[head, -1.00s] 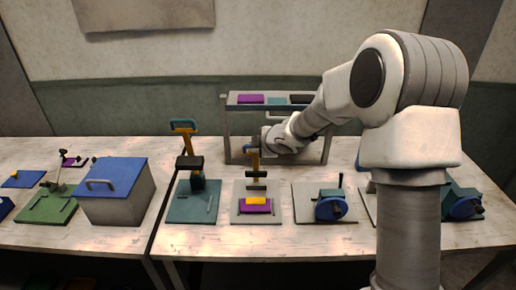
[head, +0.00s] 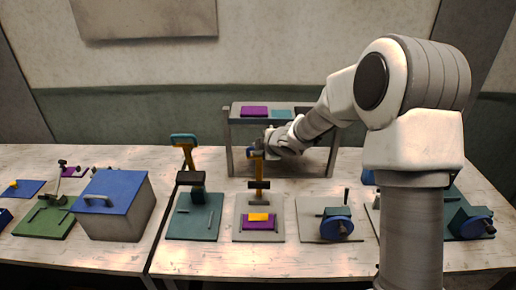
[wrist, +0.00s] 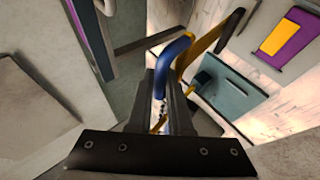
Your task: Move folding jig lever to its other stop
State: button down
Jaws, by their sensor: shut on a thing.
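The folding jig is likely the grey-based jig (head: 239,237) at mid-table, with a purple sheet and yellow piece on it. Its yellow lever (head: 259,170) stands upright with a black block (head: 259,184) partway up. My gripper (head: 261,149) is at the lever's top end, from the right and behind. In the wrist view my gripper (wrist: 166,95) is shut on the lever's blue handle (wrist: 173,54). The yellow lever runs from there to the upper right. In the head view my gripper partly hides the handle.
A teal-based jig (head: 194,225) with its own lever stands close on the left. A grey box with a blue lid (head: 112,188) is farther left. A clamp with a blue wheel (head: 337,228) stands on the right. A raised shelf (head: 229,131) is behind my gripper.

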jog(key=shift+w+r, duration=0.2)
jog(key=shift+r, duration=0.05)
jog(key=c, duration=0.8)
grip_release()
jog(key=shift+f, duration=0.1)
jog(key=shift+c, duration=0.2)
jog(key=shift+f, duration=0.1)
jog(key=shift+s+f, duration=0.15)
jog(key=shift+f, duration=0.1)
jog(key=shift+d, duration=0.1)
jog(key=p+v, duration=0.4)
jog(key=v, duration=1.3)
jog(key=shift+r, duration=0.4)
